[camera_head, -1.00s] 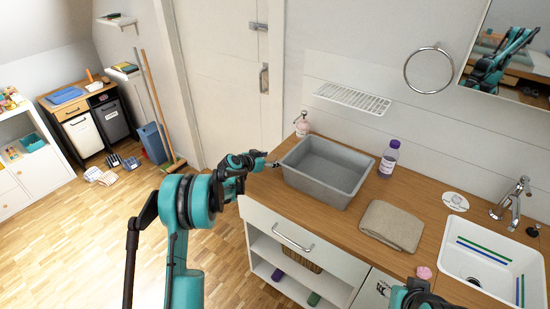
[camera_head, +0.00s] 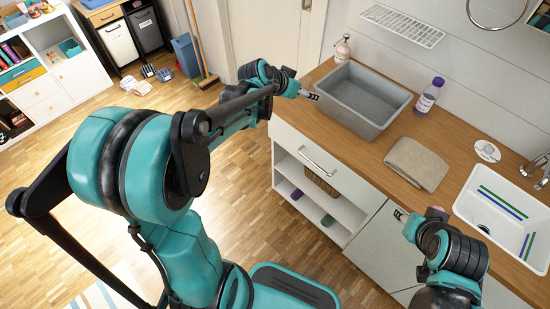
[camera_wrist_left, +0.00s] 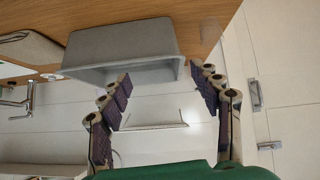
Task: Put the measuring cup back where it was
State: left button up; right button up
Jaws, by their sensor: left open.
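No measuring cup can be made out in either view. My left gripper (camera_head: 312,96) is at the left end of the counter, beside the grey basin (camera_head: 347,116). In the left wrist view the left gripper (camera_wrist_left: 160,78) has its two fingers spread with nothing between them. The grey basin (camera_wrist_left: 110,42) shows just beyond the fingers there. The drawer (camera_head: 295,148) under the counter looks shut, with its bar handle (camera_head: 318,160) on the front. My right gripper (camera_head: 399,215) is over the front of the cabinet, too small to tell its opening.
On the wooden counter (camera_head: 450,150) stand a purple-capped bottle (camera_head: 429,97), a soap dispenser (camera_head: 342,48), a folded beige cloth (camera_head: 416,163) and a white sink (camera_head: 500,225). Open shelves below hold a basket (camera_head: 321,183) and small purple and green items.

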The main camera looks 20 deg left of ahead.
pick_arm(q)
jog(key=s+d+f+n+g+y, duration=0.1)
jog(key=s, duration=1.2)
jog(key=s+d+n+g+y, duration=0.1)
jog(key=s+n+y, duration=0.1)
jog(key=s, duration=1.2)
jog(key=shift+d+f+y, duration=0.25)
jog(key=shift+f+y, duration=0.05)
jog(key=shift+f, duration=0.05)
jog(key=shift+s, duration=0.1)
